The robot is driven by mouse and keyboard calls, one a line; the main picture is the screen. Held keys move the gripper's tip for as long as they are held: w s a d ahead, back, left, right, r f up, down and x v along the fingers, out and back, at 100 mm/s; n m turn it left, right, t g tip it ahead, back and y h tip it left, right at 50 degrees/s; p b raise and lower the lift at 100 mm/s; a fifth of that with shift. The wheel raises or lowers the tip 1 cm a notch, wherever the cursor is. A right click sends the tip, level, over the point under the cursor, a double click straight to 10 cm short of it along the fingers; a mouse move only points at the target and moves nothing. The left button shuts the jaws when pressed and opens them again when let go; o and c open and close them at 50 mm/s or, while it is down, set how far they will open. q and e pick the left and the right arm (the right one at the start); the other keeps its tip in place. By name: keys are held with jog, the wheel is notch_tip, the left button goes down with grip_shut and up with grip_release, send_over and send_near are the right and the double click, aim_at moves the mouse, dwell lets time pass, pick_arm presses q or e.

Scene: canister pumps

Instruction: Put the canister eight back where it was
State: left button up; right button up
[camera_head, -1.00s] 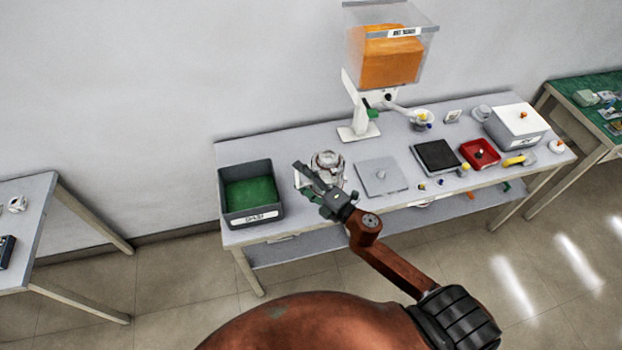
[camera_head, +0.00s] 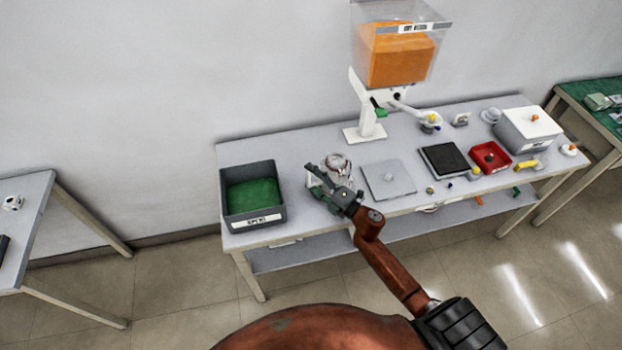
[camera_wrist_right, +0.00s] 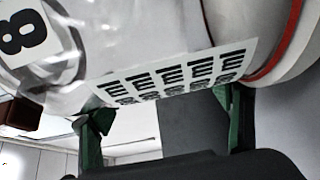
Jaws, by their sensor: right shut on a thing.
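Canister eight (camera_head: 338,165) is a clear, rounded canister at the left-middle of the table, partly hidden by my right gripper (camera_head: 318,180). In the right wrist view the canister (camera_wrist_right: 120,50) fills the top, with a black 8 label at the left, a printed scale strip and a red ring at the right. My right gripper is shut on it, with green-edged fingers (camera_wrist_right: 165,118) at both sides of its lower part. I cannot tell whether its base touches the table. My left gripper is not in view.
A grey bin with a green floor (camera_head: 223,208) stands left of the canister. A flat grey plate (camera_head: 375,182) lies to its right. Behind is a white stand (camera_head: 365,118) with an orange-filled hopper (camera_head: 402,55). A black-topped tray (camera_head: 442,160) and a red tray (camera_head: 490,158) are further right.

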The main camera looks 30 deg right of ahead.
jog(key=shift+r, duration=0.2)
jog(key=o, duration=1.3)
jog(key=shift+f, duration=0.2)
jog(key=shift+r, duration=0.2)
jog(key=v, duration=1.2)
